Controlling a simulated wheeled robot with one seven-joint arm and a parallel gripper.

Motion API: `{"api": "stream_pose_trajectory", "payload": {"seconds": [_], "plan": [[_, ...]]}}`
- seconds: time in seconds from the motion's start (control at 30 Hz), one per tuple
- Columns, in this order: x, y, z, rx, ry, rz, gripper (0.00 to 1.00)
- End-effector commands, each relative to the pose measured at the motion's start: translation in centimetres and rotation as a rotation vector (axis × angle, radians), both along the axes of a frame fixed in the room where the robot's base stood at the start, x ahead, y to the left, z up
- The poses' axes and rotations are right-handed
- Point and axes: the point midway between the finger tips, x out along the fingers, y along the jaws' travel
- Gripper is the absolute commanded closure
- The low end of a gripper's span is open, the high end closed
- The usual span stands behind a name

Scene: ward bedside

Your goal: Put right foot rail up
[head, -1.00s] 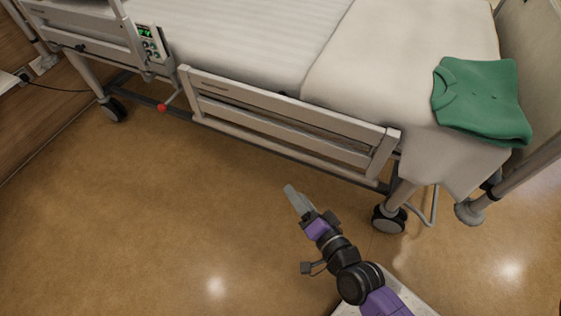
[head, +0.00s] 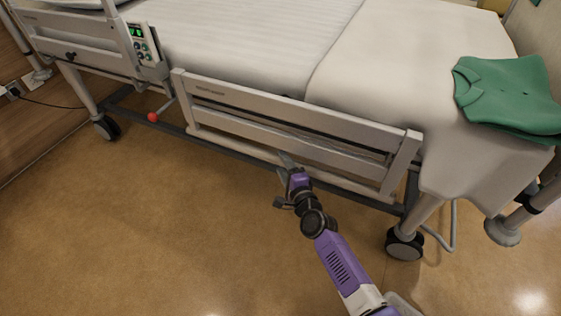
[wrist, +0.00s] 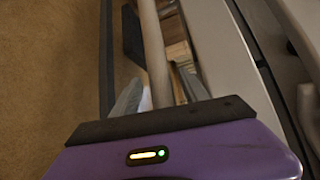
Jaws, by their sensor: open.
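The foot rail (head: 300,117) is a pale grey frame of horizontal bars between two end posts. It hangs low along the bed's near side, its top board at or below mattress level. My gripper (head: 286,160) is at the rail's lower bar, near the middle of its length. In the wrist view the two grey fingers of my gripper (wrist: 157,92) stand apart, with a pale round bar (wrist: 152,45) running between them. I cannot tell whether either finger touches it. A wide pale board of the rail (wrist: 212,45) lies to the right.
A red knob (head: 152,117) sits under the bed frame, left of the rail. A control panel (head: 141,42) hangs at the head-side rail. A black castor (head: 405,244) stands right of my arm. A green shirt (head: 508,92) lies on the mattress. The floor at left is clear.

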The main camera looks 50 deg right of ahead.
Motion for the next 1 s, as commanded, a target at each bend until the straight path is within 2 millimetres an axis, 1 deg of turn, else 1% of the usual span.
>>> {"api": "stream_pose_trajectory", "payload": {"seconds": [0.03, 0.2, 0.33, 0.57, 0.6, 0.67, 0.8, 0.83, 1.0], "plan": [[0.7, -0.4, -0.1, 0.0, -0.001, 0.0, 0.48], [2.1, -1.0, -0.4, -0.001, 0.0, 0.0, 0.48], [2.5, -1.1, -0.4, 0.0, 0.001, 0.0, 0.48], [2.5, -1.1, -0.4, -0.001, 0.0, 0.0, 0.48], [2.5, -1.1, -0.4, -0.001, 0.0, 0.0, 0.56], [2.5, -1.1, -0.4, -0.001, 0.0, 0.0, 0.68], [2.5, -1.1, -0.4, -0.001, 0.0, 0.0, 0.95], [2.5, -1.1, -0.4, -0.001, 0.0, 0.0, 1.0], [2.4, -1.1, -0.4, 0.0, 0.001, 0.0, 1.0]]}}
